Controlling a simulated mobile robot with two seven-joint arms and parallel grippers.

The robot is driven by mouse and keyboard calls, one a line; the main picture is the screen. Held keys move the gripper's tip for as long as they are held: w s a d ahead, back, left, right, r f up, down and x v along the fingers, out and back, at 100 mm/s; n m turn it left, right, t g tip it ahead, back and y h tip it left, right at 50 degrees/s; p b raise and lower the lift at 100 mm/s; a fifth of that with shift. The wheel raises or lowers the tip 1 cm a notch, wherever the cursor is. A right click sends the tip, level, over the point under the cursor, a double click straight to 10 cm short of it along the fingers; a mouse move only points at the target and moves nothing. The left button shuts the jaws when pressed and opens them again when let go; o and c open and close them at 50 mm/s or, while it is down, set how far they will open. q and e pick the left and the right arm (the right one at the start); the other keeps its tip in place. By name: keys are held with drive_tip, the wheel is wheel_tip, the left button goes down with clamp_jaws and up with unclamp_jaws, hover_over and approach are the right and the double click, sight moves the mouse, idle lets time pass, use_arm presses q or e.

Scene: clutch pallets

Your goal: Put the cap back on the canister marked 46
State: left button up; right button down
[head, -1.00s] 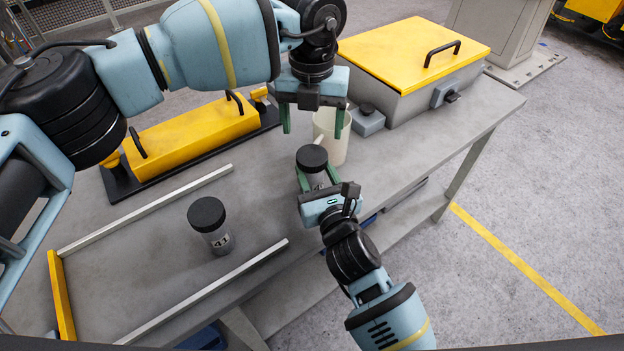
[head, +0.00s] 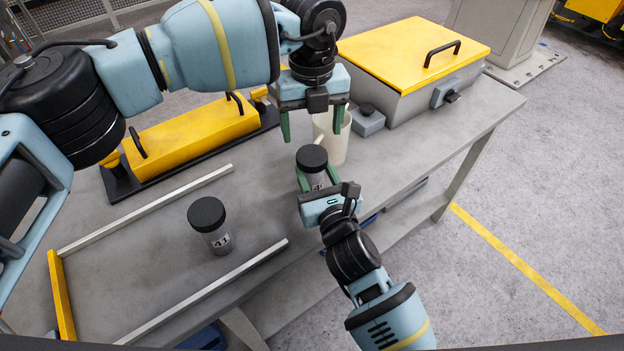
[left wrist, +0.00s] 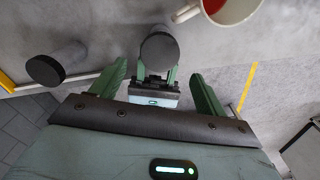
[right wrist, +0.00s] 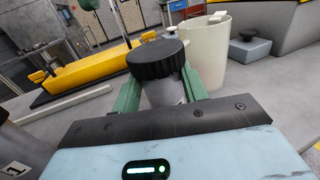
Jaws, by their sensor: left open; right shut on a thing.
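A grey canister (right wrist: 163,92) stands upright between the fingers of my right gripper (head: 317,179), which is shut on its body. A black ribbed cap (right wrist: 157,58) sits on its top; I cannot tell how tightly. Its label is partly hidden and too small to read surely. My left gripper (head: 312,134) is open and empty, pointing down just above this cap, which lies between and beyond its fingers in the left wrist view (left wrist: 159,48). Another canister, marked 41 (head: 219,240), stands upright with a black cap (head: 206,213) to the left.
A cream mug (head: 334,142) stands just behind the held canister. A grey bin with a yellow lid (head: 415,52) is at the back right. A yellow handled bar (head: 190,133) lies at the back left. Pale rails (head: 205,292) flank canister 41.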

sight(312, 155)
use_arm(q)
drive_tip(key=shift+f, duration=3.4)
drive_tip(key=shift+c, duration=0.4)
drive_tip(key=c, duration=0.9)
drive_tip(key=shift+m, duration=1.6)
drive_tip(key=o, duration=1.1)
drive_tip(key=shift+r, duration=0.1)
